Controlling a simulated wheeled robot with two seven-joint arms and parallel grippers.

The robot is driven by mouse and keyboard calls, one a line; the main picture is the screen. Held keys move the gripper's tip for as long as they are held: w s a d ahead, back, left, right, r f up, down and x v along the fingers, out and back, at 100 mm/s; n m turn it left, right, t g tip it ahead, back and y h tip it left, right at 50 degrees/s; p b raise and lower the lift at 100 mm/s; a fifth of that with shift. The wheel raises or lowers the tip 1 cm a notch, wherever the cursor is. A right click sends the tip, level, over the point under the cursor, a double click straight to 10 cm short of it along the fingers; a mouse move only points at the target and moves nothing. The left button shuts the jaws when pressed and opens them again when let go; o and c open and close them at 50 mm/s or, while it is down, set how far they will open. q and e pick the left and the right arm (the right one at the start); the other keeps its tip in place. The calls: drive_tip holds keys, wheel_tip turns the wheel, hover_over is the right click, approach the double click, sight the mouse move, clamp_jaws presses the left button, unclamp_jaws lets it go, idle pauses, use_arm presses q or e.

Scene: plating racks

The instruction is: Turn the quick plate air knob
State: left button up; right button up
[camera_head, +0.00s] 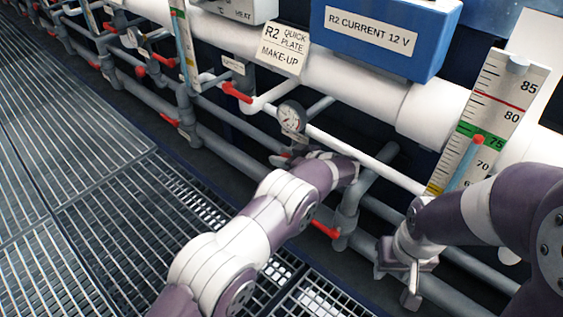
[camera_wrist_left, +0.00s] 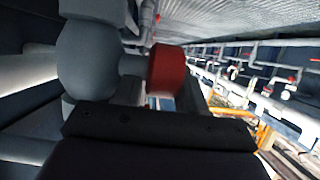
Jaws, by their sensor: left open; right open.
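A sign (camera_head: 285,50) reading "R2 QUICK PLATE MAKE-UP" hangs on the white pipe. Below it are a red valve handle (camera_head: 237,92) and a round gauge (camera_head: 290,117) with a small tag whose writing is too small to read. My left gripper (camera_head: 283,158) is just below the gauge, among the pipes, partly hidden by its own wrist. In the left wrist view a red knob or handle end (camera_wrist_left: 167,72) on a grey fitting is close ahead; I cannot tell whether it is the air knob or touches the fingers. My right gripper (camera_head: 402,277) is open and empty at the lower right.
A blue box (camera_head: 390,30) labelled "R2 CURRENT 12 V" is above. A scale board (camera_head: 497,95) stands at the right. Another red handle (camera_head: 326,229) is low, behind my left forearm. Grey pipes cross the rack. Open metal grating (camera_head: 75,200) lies at the left.

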use_arm(q)
drive_tip(key=shift+w+a+f, duration=0.1)
drive_tip(key=shift+w+a, duration=0.2)
drive_tip(key=shift+a, duration=0.05)
drive_tip(key=c, duration=0.7)
drive_tip(key=t+y+b, duration=0.1)
drive_tip(key=y+b, duration=0.1)
drive_tip(key=shift+s+d+f+t+y, duration=0.1)
drive_tip(key=shift+s+d+t+y, duration=0.1)
drive_tip(key=shift+t+y, duration=0.15)
drive_tip(key=t+y+b, duration=0.1)
drive_tip(key=b, duration=0.1)
drive_tip(key=shift+d+y+b, duration=0.1)
drive_tip(key=shift+y+b, duration=0.15)
drive_tip(key=shift+b, duration=0.05)
drive_tip(key=shift+s+d+r+t+y+b, duration=0.1)
drive_tip(key=shift+r+t+y+b, duration=0.3)
drive_tip(key=shift+t+y+b, duration=0.45)
